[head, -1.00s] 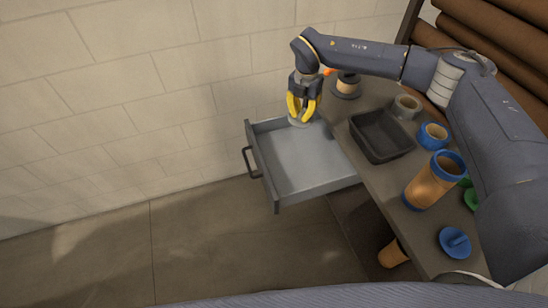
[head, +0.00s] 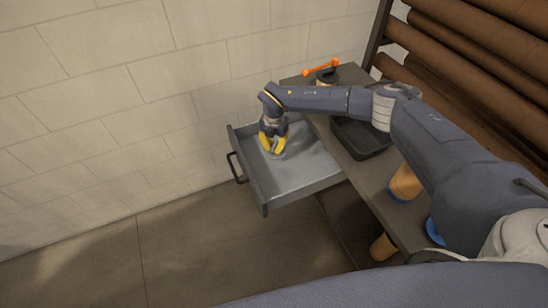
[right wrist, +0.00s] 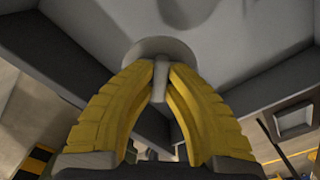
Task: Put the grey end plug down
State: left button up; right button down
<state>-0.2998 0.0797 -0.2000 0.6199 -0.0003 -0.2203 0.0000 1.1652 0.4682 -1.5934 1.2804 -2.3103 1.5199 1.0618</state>
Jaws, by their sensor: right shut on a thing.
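My right gripper (head: 273,148) is over the pulled-out grey drawer (head: 292,195), toward its back left part, and points down. Its yellow fingers are shut on the grey end plug (head: 278,156). In the right wrist view, the plug's round disc (right wrist: 168,47) lies beyond the fingertips and its short stem (right wrist: 160,82) is pinched between them. The plug is within the drawer's outline. I cannot tell whether its disc touches the drawer floor. The rest of the visible drawer floor is bare. My left gripper is not in view.
A black tray (head: 358,142) stands on the bench right of the drawer, partly behind my right arm. An orange-handled tool (head: 321,67) is at the bench's far end. A tan roller (head: 403,184) and a blue piece (head: 433,231) are nearer. Brown rolls fill the rack at right.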

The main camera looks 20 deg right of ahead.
aim_at(274, 146)
jog(key=shift+f, duration=3.35)
jog(key=shift+f, duration=0.1)
jog(key=c, duration=1.5)
grip_release()
notch_tip(274, 146, up, 12)
jog(key=shift+r, duration=0.1)
